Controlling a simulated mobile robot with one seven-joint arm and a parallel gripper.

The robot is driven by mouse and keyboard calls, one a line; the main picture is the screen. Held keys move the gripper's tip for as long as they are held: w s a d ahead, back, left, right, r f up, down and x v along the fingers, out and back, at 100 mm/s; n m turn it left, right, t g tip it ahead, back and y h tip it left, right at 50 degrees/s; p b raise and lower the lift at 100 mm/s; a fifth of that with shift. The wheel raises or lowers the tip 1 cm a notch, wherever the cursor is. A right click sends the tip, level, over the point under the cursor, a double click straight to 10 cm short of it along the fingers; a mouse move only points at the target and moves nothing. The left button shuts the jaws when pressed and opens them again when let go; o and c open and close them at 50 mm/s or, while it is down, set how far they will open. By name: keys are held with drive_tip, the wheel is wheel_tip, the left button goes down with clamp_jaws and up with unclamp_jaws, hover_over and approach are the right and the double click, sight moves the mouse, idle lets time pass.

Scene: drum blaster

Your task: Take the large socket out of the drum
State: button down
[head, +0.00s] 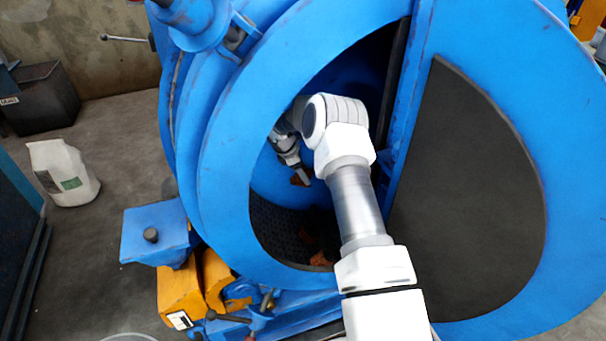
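The blue drum (222,180) stands open, and my white arm reaches in through its opening. My gripper (298,168) is inside, in the upper part of the opening, pointing down and to the right. A small rusty-brown part (300,179) shows right at its fingertips. I cannot tell whether the fingers hold this part or only overlap it in view. More rusty parts (322,259) lie low in the drum on the dark perforated lining (275,229), partly hidden by my arm. I cannot tell which part is the large socket.
The open door (562,200), blue with a dark inner panel, stands to the right. The drum's rim surrounds my arm. Left of the drum are a blue box-shaped piece (155,232), yellow machinery (181,291) and a white jug (62,172) on the open floor.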

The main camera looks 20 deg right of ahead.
drive_tip(key=shift+w+r, duration=0.15)
drive_tip(key=shift+r, duration=0.15)
drive_tip(key=shift+a+f+b, duration=0.2)
drive_tip(key=shift+a, duration=0.65)
drive_tip(key=shift+a+f+b, duration=0.2)
drive_tip(key=shift+a, duration=0.65)
drive_tip(key=shift+a+f+b, duration=0.2)
drive_tip(key=shift+a, duration=0.65)
